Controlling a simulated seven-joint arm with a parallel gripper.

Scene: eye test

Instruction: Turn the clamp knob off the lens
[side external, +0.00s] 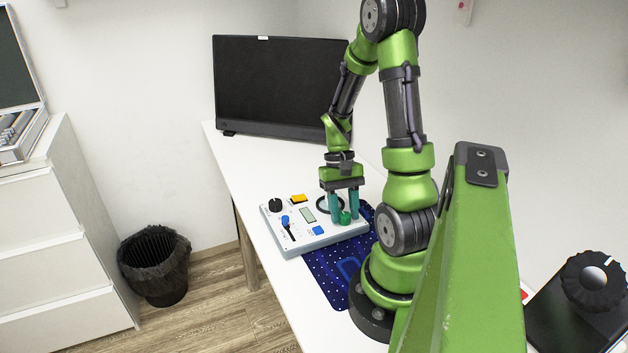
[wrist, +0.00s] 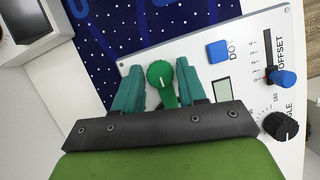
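The green clamp knob (wrist: 160,75) has a white line on its top and a green arm running back under my gripper. In the side external view the green knob (side external: 345,218) is low between my fingertips. My gripper (side external: 344,216) points down over the panel. In the wrist view its teal fingers (wrist: 159,66) stand apart, one on each side of the knob, with narrow gaps, so it looks open. A dark ring (side external: 320,206), perhaps the lens rim, lies left of the fingers in the side view. My gripper hides most of that area in the wrist view.
The white panel (side external: 290,241) carries a black dial (side external: 275,205), a blue-capped slider (side external: 285,220), a yellow button (side external: 298,199), a blue button (side external: 319,230) and a small display (side external: 307,215). A blue dotted mat (side external: 325,273) lies beside it. A monitor (side external: 275,85) stands behind.

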